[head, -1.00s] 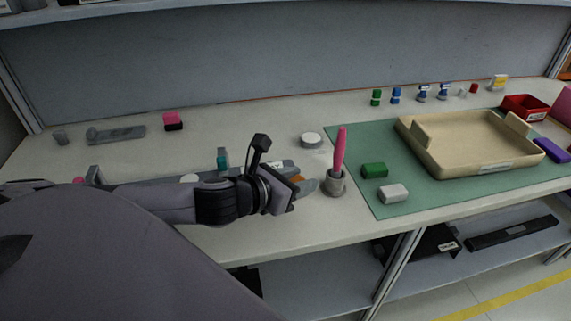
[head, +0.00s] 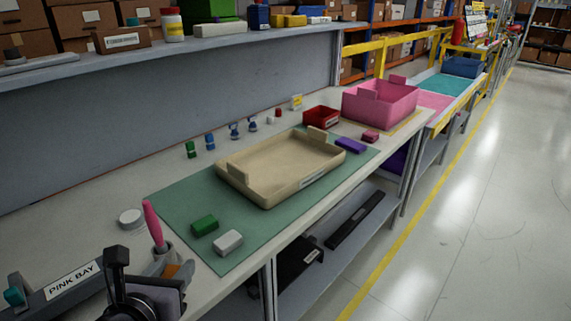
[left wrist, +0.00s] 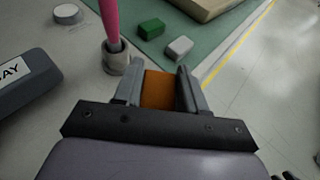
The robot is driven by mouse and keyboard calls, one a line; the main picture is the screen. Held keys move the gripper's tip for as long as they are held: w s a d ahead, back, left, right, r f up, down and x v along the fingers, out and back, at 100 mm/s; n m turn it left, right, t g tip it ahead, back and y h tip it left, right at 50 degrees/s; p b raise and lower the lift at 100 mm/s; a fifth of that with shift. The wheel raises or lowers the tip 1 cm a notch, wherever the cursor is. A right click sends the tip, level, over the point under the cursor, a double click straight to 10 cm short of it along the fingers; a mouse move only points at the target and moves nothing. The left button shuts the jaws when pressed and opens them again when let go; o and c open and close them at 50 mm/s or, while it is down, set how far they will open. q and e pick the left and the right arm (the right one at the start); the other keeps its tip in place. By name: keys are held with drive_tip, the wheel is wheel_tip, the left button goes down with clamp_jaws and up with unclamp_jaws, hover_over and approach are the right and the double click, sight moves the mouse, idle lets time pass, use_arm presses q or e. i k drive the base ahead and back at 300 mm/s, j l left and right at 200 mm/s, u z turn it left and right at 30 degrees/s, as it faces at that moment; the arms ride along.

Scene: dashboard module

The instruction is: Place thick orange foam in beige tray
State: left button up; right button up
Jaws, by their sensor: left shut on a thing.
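The beige tray (head: 250,184) lies empty on the green mat in the head view; a corner of it (left wrist: 208,8) shows at the top of the left wrist view. My left gripper (left wrist: 160,88) is shut on the thick orange foam (left wrist: 159,92), which sits between its two grey fingers. In the head view the left gripper (head: 172,272) is at the lower left, just in front of the pink-handled tool's holder, with a bit of orange between its fingers. The tray is up and to the right of the gripper, well apart from it. My right gripper is not in view.
A grey holder (left wrist: 116,58) with a pink-handled tool (head: 152,222) stands close to the left gripper. A green block (head: 204,224) and a white block (head: 228,242) lie on the green mat (head: 175,205) before the tray.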

sight(257, 172)
drive_tip(key=i+l, duration=1.05)
drive_tip(key=i+l+u, duration=0.15)
drive_tip(key=i+l, duration=0.4)
